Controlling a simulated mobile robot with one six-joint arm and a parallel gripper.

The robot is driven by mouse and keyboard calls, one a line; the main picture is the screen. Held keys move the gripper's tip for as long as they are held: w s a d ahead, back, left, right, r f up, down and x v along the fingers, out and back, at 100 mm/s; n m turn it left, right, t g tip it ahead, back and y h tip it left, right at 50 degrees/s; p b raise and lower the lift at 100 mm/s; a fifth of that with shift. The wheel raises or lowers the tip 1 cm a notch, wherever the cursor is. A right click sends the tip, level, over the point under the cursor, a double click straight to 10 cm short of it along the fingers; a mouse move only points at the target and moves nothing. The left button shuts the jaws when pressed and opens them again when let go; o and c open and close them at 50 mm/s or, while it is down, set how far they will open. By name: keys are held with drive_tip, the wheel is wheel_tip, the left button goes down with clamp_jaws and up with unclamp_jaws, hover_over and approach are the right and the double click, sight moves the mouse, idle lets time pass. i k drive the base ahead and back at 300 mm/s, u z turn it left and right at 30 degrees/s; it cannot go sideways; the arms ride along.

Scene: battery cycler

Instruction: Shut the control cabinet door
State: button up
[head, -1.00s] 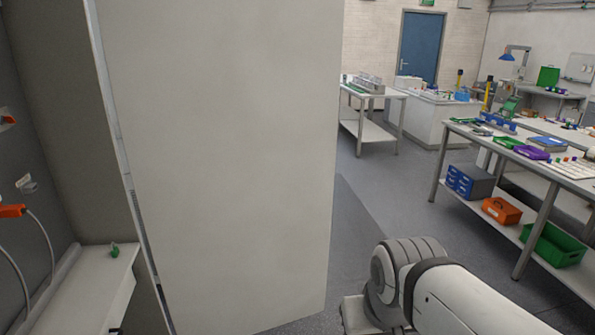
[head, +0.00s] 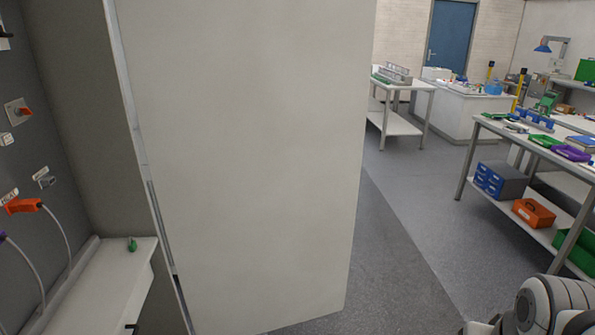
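The control cabinet door (head: 250,160) is a large pale grey panel that fills the middle of the head view. It stands open, swung out from the cabinet (head: 75,110) on the left. The cabinet's dark interior shows with sockets, an orange plug (head: 22,205) and cables. Part of my arm shows at the lower right corner, to the right of the door and apart from it in the picture. My gripper itself is not in the frame.
A narrow ledge (head: 105,285) with a small green item (head: 132,244) is at the lower left. A workbench (head: 490,125) with trays and bins stands at the right. A white table (head: 400,125) and a blue door (head: 450,38) are behind. Grey floor (head: 400,250) is clear between the door and the workbench.

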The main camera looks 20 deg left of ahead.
sight(251, 114)
drive_tip(key=u, duration=0.05)
drive_tip(key=i, duration=2.7)
drive_tip(key=z, duration=0.05)
drive_tip(key=i, duration=3.3)
drive_tip(key=u, duration=1.4)
drive_tip(key=k, duration=0.1)
drive_tip(key=u, duration=3.5)
